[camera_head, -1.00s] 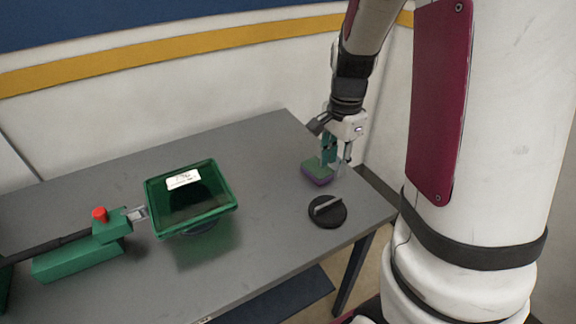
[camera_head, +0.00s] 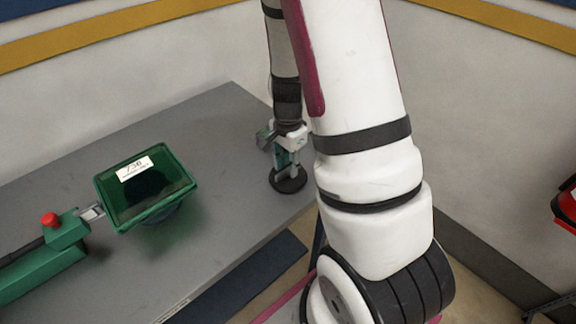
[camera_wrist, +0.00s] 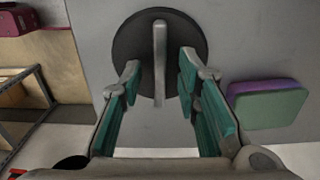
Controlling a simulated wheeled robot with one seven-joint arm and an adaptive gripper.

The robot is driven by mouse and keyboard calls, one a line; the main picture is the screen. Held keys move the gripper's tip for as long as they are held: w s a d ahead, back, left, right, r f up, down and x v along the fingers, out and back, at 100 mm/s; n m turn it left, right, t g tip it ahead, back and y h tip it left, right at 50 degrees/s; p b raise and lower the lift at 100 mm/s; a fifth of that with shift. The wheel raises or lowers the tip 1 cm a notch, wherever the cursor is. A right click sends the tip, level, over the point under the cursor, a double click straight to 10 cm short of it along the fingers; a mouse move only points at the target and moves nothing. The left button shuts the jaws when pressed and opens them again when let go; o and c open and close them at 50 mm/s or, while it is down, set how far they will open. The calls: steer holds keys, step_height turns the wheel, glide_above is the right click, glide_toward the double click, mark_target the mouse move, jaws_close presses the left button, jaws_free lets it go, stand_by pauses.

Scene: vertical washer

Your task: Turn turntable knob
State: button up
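A round black knob (camera_head: 289,183) lies on the grey table near its right end. In the wrist view the knob (camera_wrist: 128,45) has a raised grey bar handle (camera_wrist: 160,62) across it. My gripper (camera_head: 288,167) is directly above the knob, pointing down. In the wrist view my gripper (camera_wrist: 160,72) is open, with teal-padded fingers on either side of the bar and clear gaps to it. Whether the tips are down at the bar's height is hard to tell.
A green tray-like box (camera_head: 112,205) with a white label stands left on the grey table (camera_head: 200,115). A green device with a red button (camera_head: 49,219) is beside it. A green and purple sponge (camera_wrist: 270,108) lies right of the knob in the wrist view.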

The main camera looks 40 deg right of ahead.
steer(key=shift+f, duration=0.5)
jaws_close()
steer(key=shift+n, duration=0.4)
steer(key=n, duration=0.4)
steer(key=shift+r+n+p, duration=0.1)
steer(key=shift+n+p, duration=0.2)
steer(key=shift+n, duration=0.1)
steer(key=n+p, duration=0.1)
steer(key=n, duration=0.4)
